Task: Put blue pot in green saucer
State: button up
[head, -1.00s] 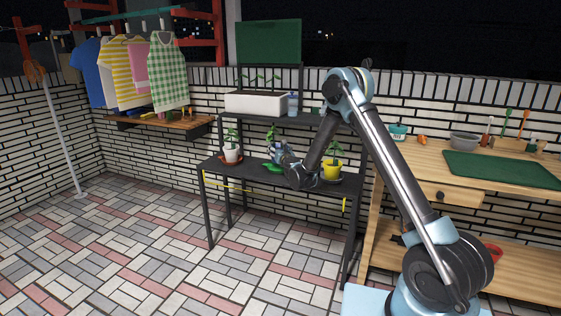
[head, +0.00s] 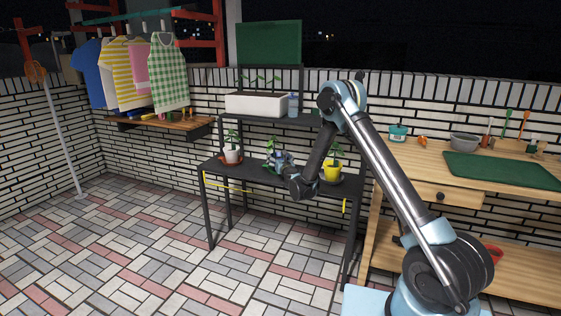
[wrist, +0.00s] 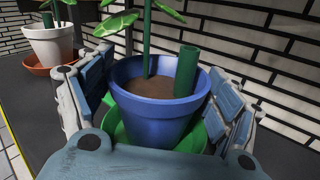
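The blue pot (wrist: 157,115) stands upright in the wrist view, holding soil, a plant and a thick green cylinder. The green saucer (wrist: 213,125) shows under and around its lower part. The pot appears to sit in the saucer, but its base is hidden, so I cannot see the contact. My gripper (wrist: 160,100) has one finger on each side of the pot, with small gaps where green shows, so it looks open around the pot. In the head view my gripper (head: 277,160) is over the middle of the dark shelf, largely covering pot and saucer.
A white pot (head: 231,155) on a reddish saucer stands left on the dark shelf (head: 213,171). A yellow pot (head: 331,173) stands right, close to my arm. An upper shelf with a white planter (head: 255,103) is above. A wooden workbench (head: 400,165) is at right.

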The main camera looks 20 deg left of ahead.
jog(key=shift+r, duration=0.1)
dwell(0.3)
jog(key=v, duration=1.2)
